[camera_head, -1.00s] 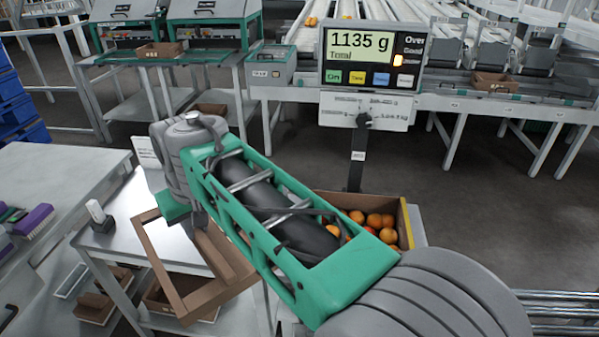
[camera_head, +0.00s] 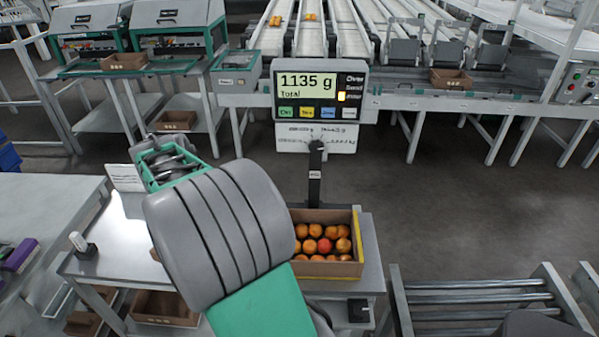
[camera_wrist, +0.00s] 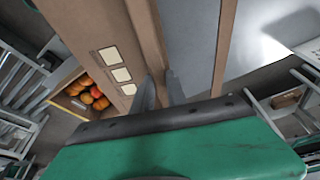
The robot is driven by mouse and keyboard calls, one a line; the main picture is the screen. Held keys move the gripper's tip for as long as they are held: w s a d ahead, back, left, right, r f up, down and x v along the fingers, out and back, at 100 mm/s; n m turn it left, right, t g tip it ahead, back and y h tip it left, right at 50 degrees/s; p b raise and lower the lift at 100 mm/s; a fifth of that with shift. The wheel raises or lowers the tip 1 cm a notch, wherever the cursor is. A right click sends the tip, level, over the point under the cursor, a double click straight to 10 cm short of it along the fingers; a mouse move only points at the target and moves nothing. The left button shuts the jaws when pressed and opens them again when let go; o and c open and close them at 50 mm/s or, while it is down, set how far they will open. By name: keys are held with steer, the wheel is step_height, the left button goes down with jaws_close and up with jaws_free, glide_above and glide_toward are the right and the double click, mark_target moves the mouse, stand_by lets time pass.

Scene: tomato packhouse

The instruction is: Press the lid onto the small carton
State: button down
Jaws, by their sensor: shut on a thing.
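The carton (camera_head: 356,266) is an open brown box filled with orange-red tomatoes. It sits on the scale, right of my arm, and also shows at the left of the wrist view (camera_wrist: 62,101). The lid (camera_wrist: 95,22) is brown cardboard with pale square marks and an open middle. My gripper (camera_wrist: 161,92) is shut on one of its edges and holds it in the air, apart from the carton. In the head view my arm hides the gripper and nearly all of the lid.
The scale display (camera_head: 320,92) reads 1135 g on a post behind the carton. A steel bench (camera_head: 120,232) lies left of my arm, with a brown box (camera_head: 165,308) below. A roller conveyor (camera_head: 490,298) is at the lower right. Open floor lies beyond the scale.

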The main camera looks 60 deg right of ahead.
steer(key=s+d+m+p, duration=0.1)
steer(key=s+d+m, duration=0.1)
steer(key=d, duration=0.1)
steer(key=s+d+r+m+g+p, duration=0.1)
steer(key=s+d+m+p, duration=0.1)
steer(key=s+d, duration=0.1)
steer(key=s+d+r+m+p, duration=0.1)
steer(key=s+d+m+p, duration=0.1)
steer(key=d, duration=0.1)
steer(key=shift+s+r+g, duration=0.15)
steer(key=shift+s+g, duration=0.05)
steer(key=shift+g, duration=0.2)
steer(key=s+d+m+g+y+p, duration=0.2)
steer(key=s+d+m+p, duration=0.5)
steer(key=s, duration=0.6)
step_height(320, 180, down, 7)
steer(key=m+b, duration=0.1)
steer(key=b, duration=0.4)
steer(key=shift+w+d, duration=0.15)
steer(key=shift+d, duration=0.15)
steer(key=shift+w+b, duration=0.15)
steer(key=shift+b, duration=0.3)
steer(key=shift+f+b, duration=2)
steer(key=shift+f, duration=0.25)
steer(key=c, duration=1.3)
jaws_free()
steer(key=shift+c, duration=1.4)
